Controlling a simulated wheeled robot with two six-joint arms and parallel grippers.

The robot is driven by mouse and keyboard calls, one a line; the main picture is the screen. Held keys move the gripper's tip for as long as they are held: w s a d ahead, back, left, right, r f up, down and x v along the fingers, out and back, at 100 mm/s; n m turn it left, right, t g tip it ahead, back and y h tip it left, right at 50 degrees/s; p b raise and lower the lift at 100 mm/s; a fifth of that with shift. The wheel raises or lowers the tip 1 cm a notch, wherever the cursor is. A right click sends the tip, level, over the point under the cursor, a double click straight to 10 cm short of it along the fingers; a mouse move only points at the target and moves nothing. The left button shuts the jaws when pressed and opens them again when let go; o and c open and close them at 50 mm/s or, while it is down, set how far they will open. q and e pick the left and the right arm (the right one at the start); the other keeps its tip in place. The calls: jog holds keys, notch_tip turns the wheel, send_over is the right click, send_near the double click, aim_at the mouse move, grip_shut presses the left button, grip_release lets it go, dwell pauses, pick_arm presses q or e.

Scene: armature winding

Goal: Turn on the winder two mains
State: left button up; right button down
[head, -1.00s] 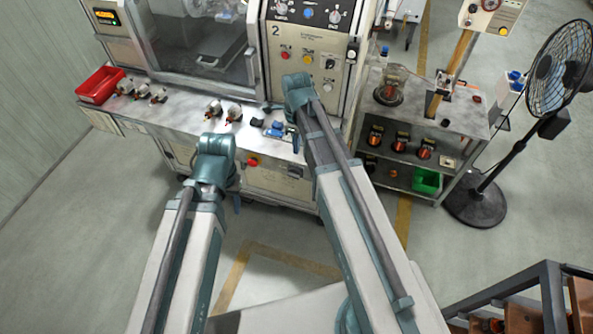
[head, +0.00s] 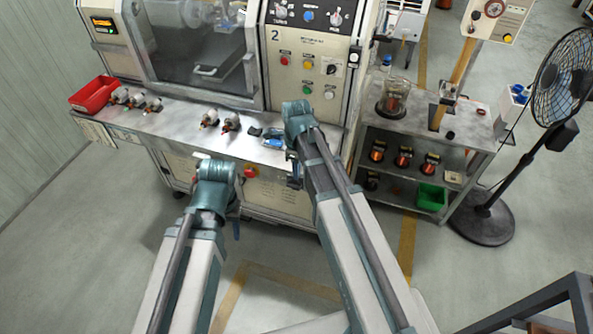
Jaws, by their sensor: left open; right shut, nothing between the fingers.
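Winder two is the large beige machine (head: 258,187) at the upper middle, with a "2" on its black and beige control panel (head: 309,48). The panel carries red, yellow and green buttons and a black rotary switch (head: 328,69). A small box with a white part (head: 353,57) sits on its right edge. I cannot tell which control is the mains. My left gripper (head: 216,178) is open, in front of the machine's lower front, its fingers mostly hidden. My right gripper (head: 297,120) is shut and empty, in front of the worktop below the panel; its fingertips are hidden.
A red bin (head: 93,95) and several small armatures (head: 230,122) lie on the machine's worktop (head: 185,116). A metal cart (head: 425,135) stands to the right, with a fan (head: 562,75) beyond it. A rack (head: 550,297) is at the lower right. Floor is clear at left.

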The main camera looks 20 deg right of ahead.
aim_at(296, 188)
notch_tip(296, 188, down, 6)
jog(key=b, duration=0.4)
jog(key=shift+b, duration=0.4)
